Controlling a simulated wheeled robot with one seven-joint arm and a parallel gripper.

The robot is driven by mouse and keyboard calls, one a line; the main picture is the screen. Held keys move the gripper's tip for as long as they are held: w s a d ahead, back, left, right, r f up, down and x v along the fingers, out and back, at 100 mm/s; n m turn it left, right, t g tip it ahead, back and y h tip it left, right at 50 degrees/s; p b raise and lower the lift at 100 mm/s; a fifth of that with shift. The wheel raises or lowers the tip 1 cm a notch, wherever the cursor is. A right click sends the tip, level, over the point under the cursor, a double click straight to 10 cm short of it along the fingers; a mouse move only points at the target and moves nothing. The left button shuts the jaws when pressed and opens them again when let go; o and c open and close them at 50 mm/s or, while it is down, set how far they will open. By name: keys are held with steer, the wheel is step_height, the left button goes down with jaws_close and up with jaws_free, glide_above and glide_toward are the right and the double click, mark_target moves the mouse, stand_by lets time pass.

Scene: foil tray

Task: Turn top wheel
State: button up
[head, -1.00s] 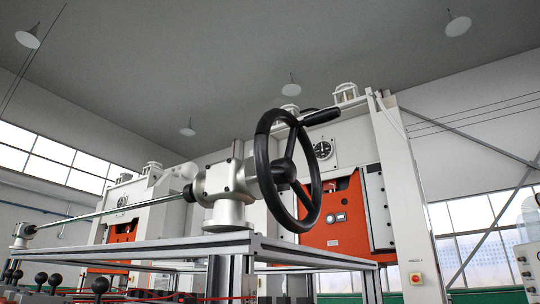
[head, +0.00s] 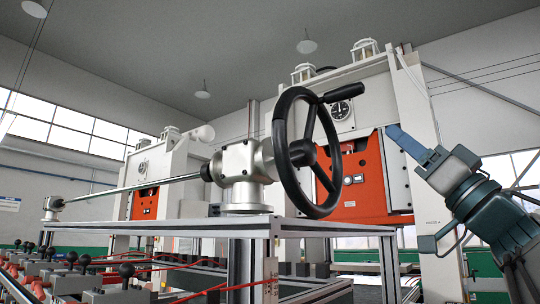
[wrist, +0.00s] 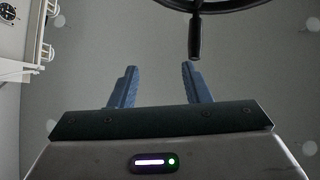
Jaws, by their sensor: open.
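The top wheel (head: 277,152) is a black spoked handwheel with a black crank handle (head: 344,93) at its upper right. It is mounted on a silver gearbox (head: 238,165) on top of the metal frame. My gripper (head: 402,139) is to the right of the wheel in the head view, apart from it, with blue fingers pointing up and left. In the wrist view my gripper (wrist: 158,80) is open and empty. The handle (wrist: 195,38) hangs down from the wheel rim (wrist: 222,6) at the top there, just beyond the right finger.
A metal frame (head: 190,226) carries the gearbox and a long shaft (head: 130,186). Black-knobbed levers (head: 84,260) with red cables stand at lower left. White and orange presses (head: 368,180) stand behind. The space between my gripper and the wheel looks clear.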

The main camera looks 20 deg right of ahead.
mark_target(334, 90)
steer(key=w+a+r+n+g+y+p, duration=0.1)
steer(key=a+r+p, duration=0.1)
steer(key=a+r, duration=0.1)
steer(key=w+a+r+n+g+y+p, duration=0.2)
steer(key=a+r, duration=0.1)
steer(key=r, duration=0.1)
steer(key=w+a+r+n+g+y+p, duration=0.1)
steer(key=w+a+r+g+y+p, duration=0.1)
steer(key=a+r, duration=0.1)
steer(key=shift+a+r+n, duration=0.1)
steer(key=shift+r+n, duration=0.3)
steer(key=shift+r, duration=0.1)
jaws_close()
steer(key=shift+a, duration=0.1)
